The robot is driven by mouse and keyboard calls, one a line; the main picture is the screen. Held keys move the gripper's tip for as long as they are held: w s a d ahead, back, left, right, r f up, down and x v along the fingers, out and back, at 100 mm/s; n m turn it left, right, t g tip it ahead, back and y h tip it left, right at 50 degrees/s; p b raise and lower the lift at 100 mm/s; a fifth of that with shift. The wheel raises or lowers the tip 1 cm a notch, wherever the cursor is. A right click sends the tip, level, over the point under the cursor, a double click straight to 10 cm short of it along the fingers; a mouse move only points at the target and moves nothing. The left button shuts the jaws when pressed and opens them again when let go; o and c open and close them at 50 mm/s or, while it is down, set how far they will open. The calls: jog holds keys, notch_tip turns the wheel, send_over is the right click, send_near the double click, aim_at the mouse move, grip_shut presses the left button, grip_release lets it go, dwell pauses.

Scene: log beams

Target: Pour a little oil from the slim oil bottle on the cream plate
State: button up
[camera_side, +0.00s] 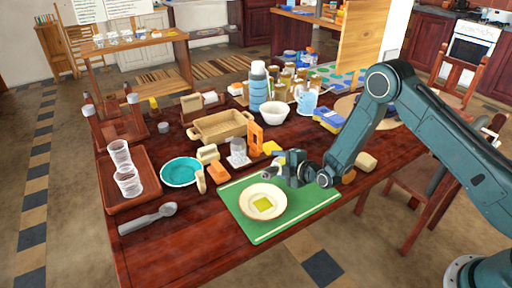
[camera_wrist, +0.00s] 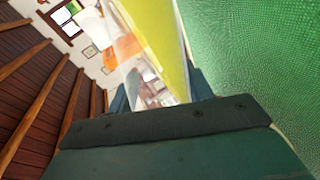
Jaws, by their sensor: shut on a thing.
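The cream plate (camera_side: 246,208) lies on the green mat (camera_side: 312,208) at the table's front edge. A yellow-green patch (camera_side: 263,203), looking like oil, is in the plate's middle. My gripper (camera_side: 284,168) is low, just behind and right of the plate, and is shut on the slim oil bottle. In the wrist view the bottle shows as a clear yellow-green band (camera_wrist: 160,45) between the fingers, with the wrist strongly tilted. In the side view the bottle is mostly hidden by the gripper; a small pale part shows at its left. I cannot see whether oil is flowing.
A wooden tray (camera_side: 219,127) and white bowl (camera_side: 274,115) are behind.

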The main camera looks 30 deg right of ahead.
aim_at(276, 161)
jog(key=shift+a+r+m, duration=0.1)
jog(key=shift+r+m, duration=0.15)
jog(key=shift+m, duration=0.05)
jog(key=shift+s+a+r+m+g+y, duration=0.3)
jog(key=shift+a+r+m+g+y, duration=0.15)
jog(key=shift+r+m, duration=0.2)
jog(key=shift+s+a+r+m+g+y, duration=0.25)
jog(key=shift+a+r+m+y, duration=0.15)
jog(key=shift+a, duration=0.15)
jog(key=shift+s+a+r+m+g+y, duration=0.1)
jog(key=shift+s+a+r+m+y, duration=0.2)
jog(key=shift+a, duration=0.2)
jog(key=shift+r, duration=0.1)
jog(key=shift+s+a+r+m+g+y, duration=0.2)
jog(key=shift+a+r+m+y, duration=0.1)
jog(key=shift+a+m, duration=0.15)
jog(key=shift+s+a+r+m+g+y, duration=0.1)
jog(key=shift+s+a+r+m+y, duration=0.15)
jog(key=shift+a, duration=0.3)
jog(key=a+r+m, duration=0.1)
jog(key=s+a+r+y, duration=0.1)
jog(key=shift+a+r+m+g, duration=0.2)
jog(key=shift+r+m+g, duration=0.1)
jog(key=shift+r+m, duration=0.05)
jog(key=shift+s+a+m+y, duration=0.35)
jog(key=shift+a+y, duration=0.05)
jog(key=shift+a, duration=0.25)
jog(key=shift+s+a+m+y, duration=0.3)
jog(key=shift+a+m+y, duration=0.1)
jog(key=shift+a, duration=0.2)
